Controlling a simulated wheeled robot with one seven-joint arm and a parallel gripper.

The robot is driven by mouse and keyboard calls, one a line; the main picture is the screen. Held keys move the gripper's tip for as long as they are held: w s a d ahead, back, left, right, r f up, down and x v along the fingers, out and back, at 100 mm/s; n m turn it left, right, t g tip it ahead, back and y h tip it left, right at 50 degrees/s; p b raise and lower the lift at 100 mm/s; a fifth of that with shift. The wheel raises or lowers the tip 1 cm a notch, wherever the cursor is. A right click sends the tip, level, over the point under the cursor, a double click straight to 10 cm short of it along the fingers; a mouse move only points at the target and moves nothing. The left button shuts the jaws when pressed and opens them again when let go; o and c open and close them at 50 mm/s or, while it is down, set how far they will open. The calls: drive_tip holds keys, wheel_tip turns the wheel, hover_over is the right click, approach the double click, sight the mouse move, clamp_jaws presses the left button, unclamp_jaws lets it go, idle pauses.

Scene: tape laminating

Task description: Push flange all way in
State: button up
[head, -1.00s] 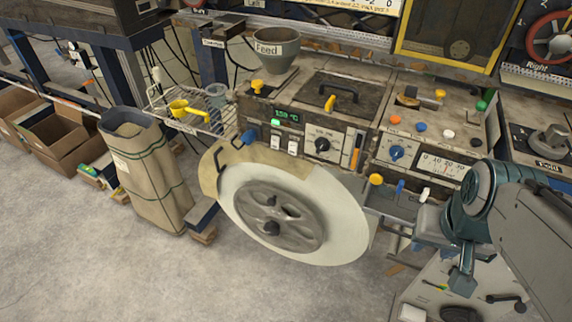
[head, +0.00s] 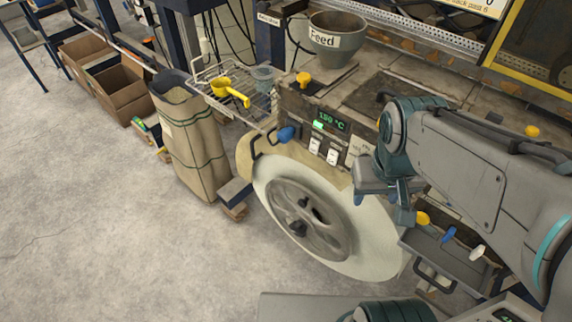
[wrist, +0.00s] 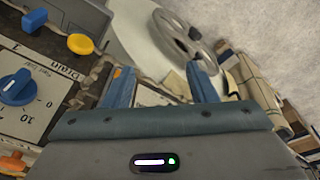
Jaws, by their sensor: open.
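The flange is a grey spoked disc (head: 310,220) with a dark knob near its middle. It sits at the centre of the big white roll (head: 375,235) on the front of the machine. In the wrist view the flange (wrist: 185,38) shows at the top, beyond my fingers, with the white roll (wrist: 135,30) beside it. I cannot tell how deep the flange sits. My gripper (wrist: 162,82) is open and empty, its two blue fingers apart. In the head view my gripper (head: 392,195) hangs at the roll's upper right, apart from the flange.
The machine's front panel carries a temperature display (head: 330,119), switches and a blue knob (head: 287,134). A tray (head: 450,258) with coloured handles juts out right of the roll. A sack (head: 190,145) and cardboard boxes (head: 122,90) stand left. The floor in front is clear.

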wheel_tip(320, 180, down, 12)
drive_tip(key=w+a+n+g+h+b, duration=0.1)
drive_tip(key=a+n+g+h+b, duration=0.2)
drive_tip(key=n+b, duration=0.35)
drive_tip(key=n+t+h+b, duration=0.8)
drive_tip(key=n+t+b, duration=0.65)
drive_tip(key=n, duration=0.65)
approach(301, 204)
drive_tip(key=shift+t, duration=0.35)
drive_tip(key=x, duration=0.2)
drive_tip(key=b+x, duration=0.1)
drive_tip(key=x, duration=0.5)
drive_tip(key=shift+d+f+b, duration=0.15)
drive_tip(key=shift+f+b, duration=0.15)
clamp_jaws()
drive_tip(key=shift+w, duration=0.1)
